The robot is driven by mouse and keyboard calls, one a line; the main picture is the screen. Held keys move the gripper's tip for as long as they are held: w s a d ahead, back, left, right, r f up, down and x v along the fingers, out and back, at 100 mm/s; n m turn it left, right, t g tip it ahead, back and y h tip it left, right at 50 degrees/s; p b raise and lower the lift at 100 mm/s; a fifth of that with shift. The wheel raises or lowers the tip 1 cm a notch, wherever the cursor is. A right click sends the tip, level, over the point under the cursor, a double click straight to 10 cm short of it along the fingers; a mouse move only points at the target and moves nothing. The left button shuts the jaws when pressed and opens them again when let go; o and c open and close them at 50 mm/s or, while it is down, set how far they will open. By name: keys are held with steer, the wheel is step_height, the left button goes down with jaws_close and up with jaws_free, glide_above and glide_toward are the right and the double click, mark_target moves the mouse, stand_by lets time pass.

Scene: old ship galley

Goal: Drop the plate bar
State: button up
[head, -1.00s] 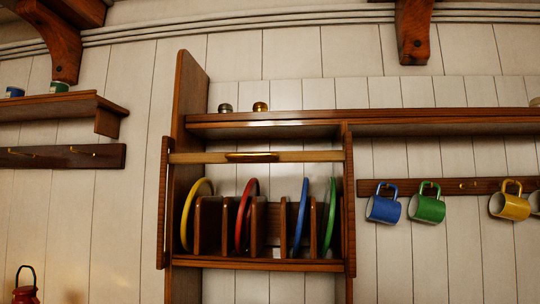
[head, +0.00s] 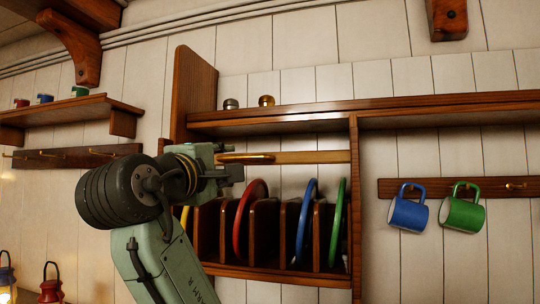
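The plate bar (head: 310,157) is a light wooden rail across the upper front of the plate rack (head: 325,279). It sits level, above the plates. Its brass handle (head: 246,158) shows right beside my gripper (head: 232,165). My gripper is at the bar's left part and hides that end; I cannot tell whether it touches the handle or how its fingers stand. Behind the bar a red plate (head: 241,228), a blue plate (head: 304,222) and a green plate (head: 338,222) stand upright between dividers. A yellow plate (head: 184,217) is mostly hidden by my arm.
A blue mug (head: 408,213) and a green mug (head: 461,213) hang on a peg rail at right. Two small pots stand on the shelf (head: 290,115) above the bar. Lanterns (head: 51,284) stand at lower left. A small shelf (head: 70,111) is at left.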

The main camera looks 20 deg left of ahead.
mark_target(243, 158)
steer(key=w+p, duration=0.1)
steer(key=w, duration=0.2)
steer(key=w+r+p, duration=0.1)
steer(key=w, duration=0.2)
steer(key=w+r+p, duration=0.1)
steer(key=w+p, duration=0.1)
steer(key=w, duration=0.2)
steer(key=shift+w, duration=0.1)
jaws_close()
stand_by(0.6)
